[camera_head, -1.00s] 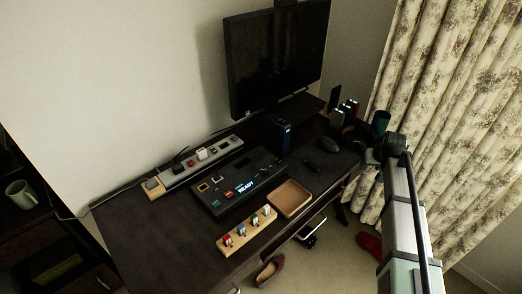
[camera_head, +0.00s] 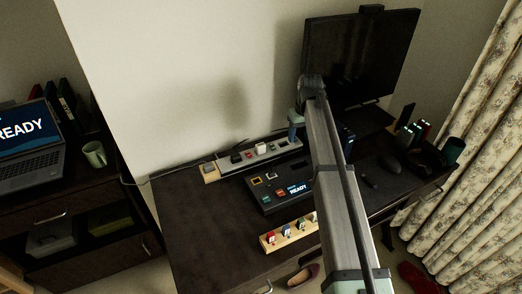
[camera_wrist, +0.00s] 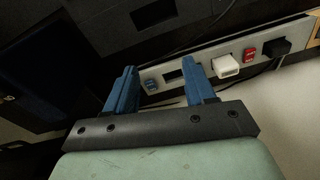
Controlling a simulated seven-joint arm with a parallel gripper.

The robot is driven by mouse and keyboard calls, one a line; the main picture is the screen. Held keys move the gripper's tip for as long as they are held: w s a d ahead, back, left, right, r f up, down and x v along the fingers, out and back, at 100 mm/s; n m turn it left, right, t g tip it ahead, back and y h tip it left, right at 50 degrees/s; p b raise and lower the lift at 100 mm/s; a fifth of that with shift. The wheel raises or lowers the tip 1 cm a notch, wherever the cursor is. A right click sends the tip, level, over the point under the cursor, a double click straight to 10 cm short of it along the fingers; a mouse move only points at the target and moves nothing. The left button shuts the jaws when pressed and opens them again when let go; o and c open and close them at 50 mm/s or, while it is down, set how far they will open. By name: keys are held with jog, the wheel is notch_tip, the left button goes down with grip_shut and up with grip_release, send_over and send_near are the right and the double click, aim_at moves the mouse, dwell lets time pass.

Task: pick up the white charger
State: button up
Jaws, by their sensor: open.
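The white charger (camera_head: 262,149) is plugged into the grey power strip (camera_head: 286,146) at the back of the desk, against the wall. In the wrist view the white charger (camera_wrist: 226,66) sits on the strip (camera_wrist: 207,70), just right of the right finger and apart from it. My gripper (camera_wrist: 160,68) is open and empty, with blue fingers. In the head view my gripper (camera_head: 296,130) is above the right part of the strip, to the right of the charger.
A red plug (camera_wrist: 249,55) and a black plug (camera_wrist: 275,47) sit on the strip beyond the charger. A small blue plug (camera_wrist: 151,86) is at the other end. A control box (camera_head: 268,202) lies in front; the monitor (camera_head: 357,62) stands to the right.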

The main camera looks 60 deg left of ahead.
notch_tip(320, 180, up, 4)
jog(key=r+n+h, duration=0.1)
jog(key=n, duration=0.1)
send_over(261, 145)
jog(key=d, duration=0.1)
notch_tip(261, 145, down, 9)
jog(key=shift+a+f, duration=0.2)
jog(key=shift+f, duration=0.55)
jog(key=shift+a+f, duration=0.15)
jog(key=shift+f, duration=0.8)
jog(key=shift+a+f, duration=0.1)
jog(key=shift+f, duration=0.85)
jog(key=shift+c, duration=0.4)
jog(key=c, duration=0.7)
